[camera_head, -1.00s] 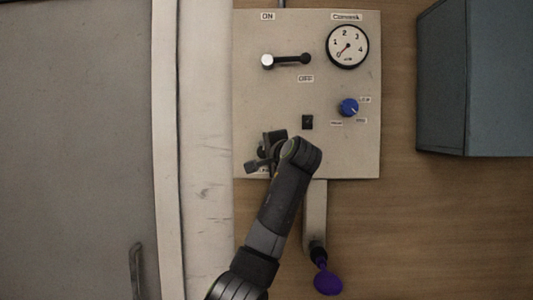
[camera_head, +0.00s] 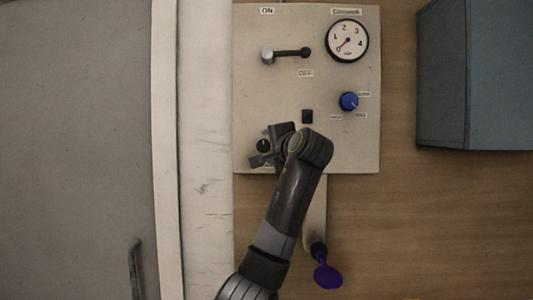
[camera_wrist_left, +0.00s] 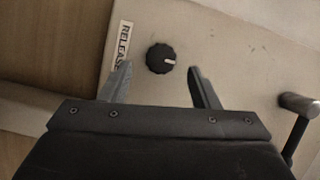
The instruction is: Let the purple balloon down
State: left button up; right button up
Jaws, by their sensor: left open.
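The purple balloon (camera_head: 327,276) hangs at the bottom of the head view, on a dark nozzle (camera_head: 318,250) at the end of a pale arm below the panel. A black release knob (camera_wrist_left: 161,58) with a white pointer mark sits beside the RELEASE label (camera_wrist_left: 121,45) in the left wrist view. My left gripper (camera_head: 262,153) is at the lower left of the panel. In the left wrist view its open, empty fingers (camera_wrist_left: 160,88) stand on either side below the knob, apart from it. My right gripper is not in view.
The pale panel (camera_head: 220,110) carries a lever (camera_head: 287,53) between ON and OFF, a gauge (camera_head: 347,41) with its needle near 0, a blue knob (camera_head: 349,101) and a black switch (camera_head: 307,116). A blue-grey box (camera_head: 475,80) is at the right.

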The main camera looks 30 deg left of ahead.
pick_arm(q)
jog(key=b+v, duration=0.4)
jog(key=v, duration=0.9)
jog(key=shift+d, duration=0.25)
jog(key=shift+s+f, duration=0.1)
